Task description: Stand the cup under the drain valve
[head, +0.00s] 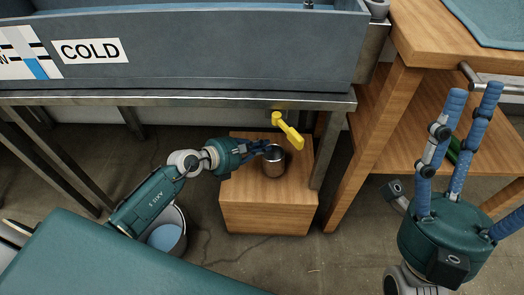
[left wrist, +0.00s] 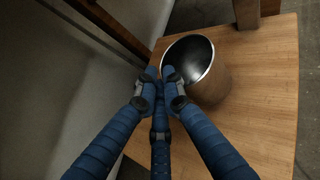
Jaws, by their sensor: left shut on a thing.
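The metal cup (head: 274,164) stands upright on the wooden block (head: 266,217) below the trough. Its dark, empty-looking inside shows in the left wrist view (left wrist: 188,58). My left gripper (head: 268,152) is shut on the cup's wall at the left side of its rim; the fingers meet there in the left wrist view (left wrist: 166,75). The yellow drain valve (head: 288,131) hangs just above and slightly right of the cup in the head view; its outlet cannot be made out. My right gripper (head: 474,95) is open and empty at the right, its fingers spread upward.
The grey trough marked COLD (head: 210,60) spans the top on a metal frame (head: 180,98). A wooden bench (head: 410,45) with a lower shelf stands at the right. A bucket with bluish contents (head: 178,212) is on the floor beside my left arm. The block's front is clear.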

